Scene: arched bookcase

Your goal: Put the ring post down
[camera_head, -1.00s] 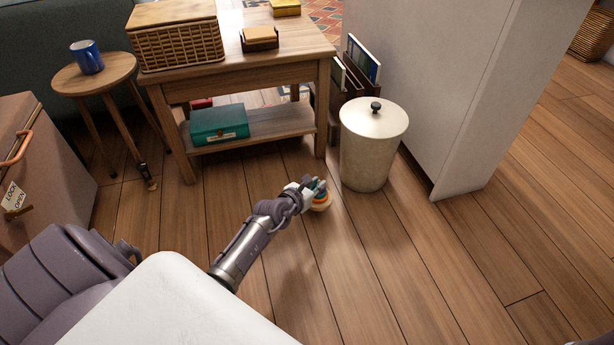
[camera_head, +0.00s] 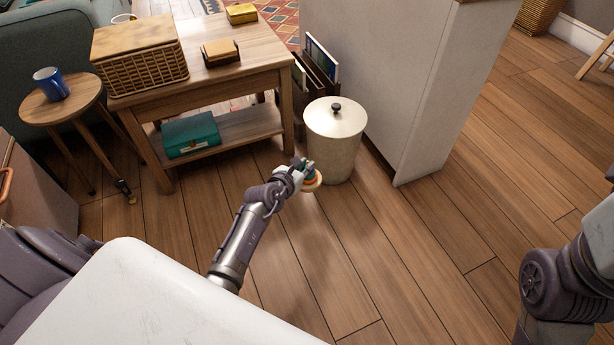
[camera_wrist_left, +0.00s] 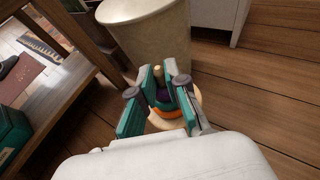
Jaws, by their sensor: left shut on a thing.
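The ring post (camera_head: 312,181) is a small stacking toy with coloured rings on a pale round base. My left gripper (camera_head: 303,168) is shut on it, in front of the cream lidded bin. In the left wrist view the ring post (camera_wrist_left: 167,113) stands between the green-padded fingers of the left gripper (camera_wrist_left: 160,95); a wooden peg top, a purple ring and an orange ring show. The fingers hide part of it. I cannot tell whether its base touches the floor. My right arm shows at the right edge, but its gripper is out of view.
The cream bin (camera_head: 335,145) stands just behind the ring post. A wooden table (camera_head: 262,72) with a wicker basket (camera_head: 138,55) is at back left, a stool (camera_head: 62,105) beside it. A white cabinet (camera_head: 385,75) is behind right. The floor (camera_head: 400,260) at front right is clear.

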